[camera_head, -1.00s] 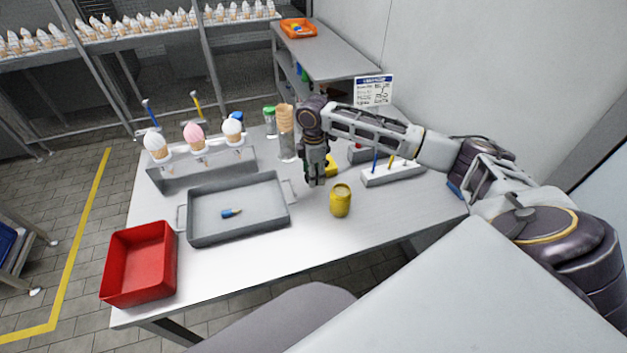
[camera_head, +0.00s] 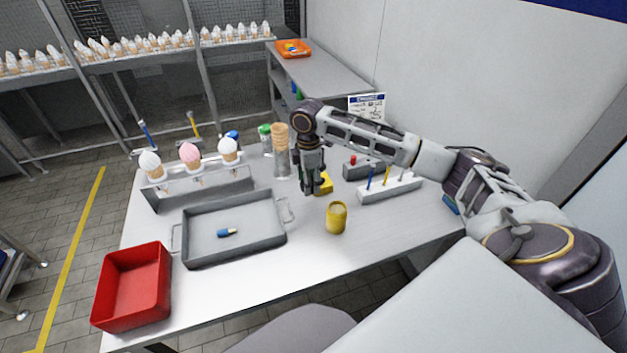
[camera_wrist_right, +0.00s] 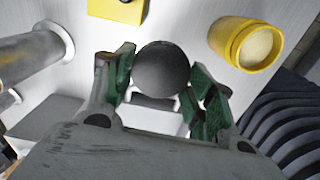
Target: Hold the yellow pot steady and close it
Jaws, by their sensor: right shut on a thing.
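The yellow pot (camera_head: 336,217) stands upright on the white table, right of the grey tray. In the right wrist view the pot (camera_wrist_right: 245,45) is at the upper right, its top open and a pale surface showing inside. My right gripper (camera_wrist_right: 160,75) is shut on a dark grey round thing (camera_wrist_right: 160,68), held between its green fingers. Whether this is the pot's lid I cannot tell. In the head view my right gripper (camera_head: 308,190) hangs pointing down, left of and behind the pot, apart from it. My left gripper is not in view.
A yellow block (camera_head: 325,184) stands close beside the right gripper. The grey tray (camera_head: 190,250) holds a small blue item. A red bin (camera_head: 132,287), an ice cream stand (camera_head: 205,190), clear tubes (camera_head: 282,160) and a white tool holder (camera_head: 390,190) surround it. Table front is clear.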

